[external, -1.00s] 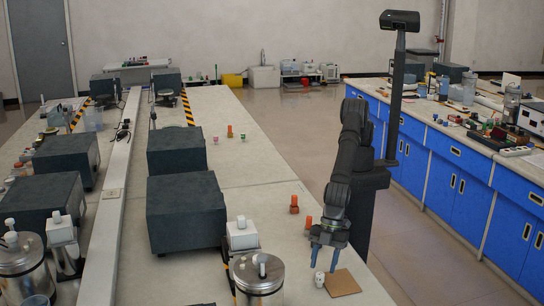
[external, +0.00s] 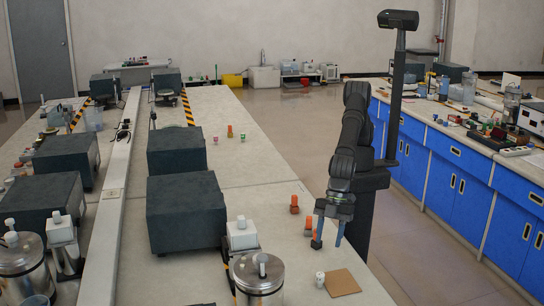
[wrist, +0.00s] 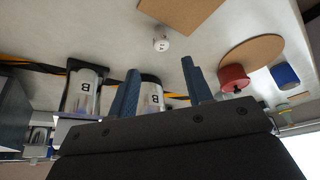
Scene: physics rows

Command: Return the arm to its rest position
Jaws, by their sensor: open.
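My gripper (external: 328,240) is open and empty, hanging above the right edge of the near bench in the external view. Its two blue fingers stand apart, and in the wrist view (wrist: 160,70) nothing is between the tips. My dark arm is bent down from its column. A small white bottle (external: 320,279) stands on the bench beside a square brown mat (external: 342,283), clear of the fingers. The white bottle (wrist: 161,44) and the mat (wrist: 180,14) also show in the wrist view.
A steel canister (external: 258,277), a white-topped dispenser (external: 242,236) and a dark box (external: 186,210) are farther left. Blue cabinets (external: 455,165) stand across the aisle on the right.

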